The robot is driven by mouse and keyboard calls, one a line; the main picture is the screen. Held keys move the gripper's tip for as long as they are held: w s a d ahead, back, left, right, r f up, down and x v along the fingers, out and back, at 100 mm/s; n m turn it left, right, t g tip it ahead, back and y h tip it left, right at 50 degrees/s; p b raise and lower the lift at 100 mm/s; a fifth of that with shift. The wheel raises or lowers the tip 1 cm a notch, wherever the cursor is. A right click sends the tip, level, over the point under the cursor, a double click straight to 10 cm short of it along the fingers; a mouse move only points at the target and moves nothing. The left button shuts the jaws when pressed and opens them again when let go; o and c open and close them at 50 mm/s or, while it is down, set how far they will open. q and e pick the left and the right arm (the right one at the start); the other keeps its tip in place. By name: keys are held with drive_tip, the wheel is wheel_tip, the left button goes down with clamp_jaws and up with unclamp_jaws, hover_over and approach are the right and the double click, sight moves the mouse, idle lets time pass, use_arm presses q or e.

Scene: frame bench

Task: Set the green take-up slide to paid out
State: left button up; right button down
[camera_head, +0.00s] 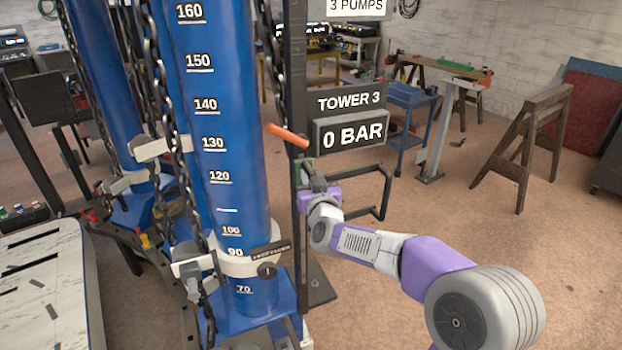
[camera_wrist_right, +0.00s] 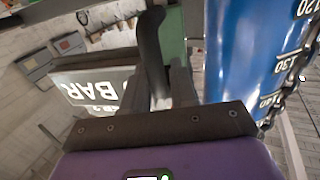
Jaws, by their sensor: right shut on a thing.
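The green take-up slide (camera_wrist_right: 176,45) shows in the right wrist view as a green block beside the blue column, with a dark upright handle (camera_wrist_right: 151,42) in front of it. My right gripper (camera_wrist_right: 160,84) is shut on this dark handle, one finger on each side of it. In the head view my right gripper (camera_head: 311,182) is at the dark post just right of the blue column, below the orange lever. The slide is mostly hidden there by the gripper and post. I cannot read any setting mark for it. My left gripper is out of view.
The blue column (camera_head: 228,130) with printed numbers stands close left of my right arm, with chains (camera_head: 170,110) hanging beside it. The orange lever (camera_head: 288,135) and the "0 BAR" sign (camera_head: 349,134) are just above the gripper. A dark bar frame (camera_head: 384,190) juts out right.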

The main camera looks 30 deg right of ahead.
drive_tip(key=shift+d+r, duration=0.25)
drive_tip(key=shift+r, duration=0.2)
drive_tip(key=c, duration=1.1)
unclamp_jaws()
drive_tip(key=shift+f, duration=0.1)
drive_tip(key=v, duration=0.7)
drive_tip(key=shift+s, duration=0.35)
drive_tip(key=shift+a+f, duration=0.1)
drive_tip(key=shift+f, duration=0.05)
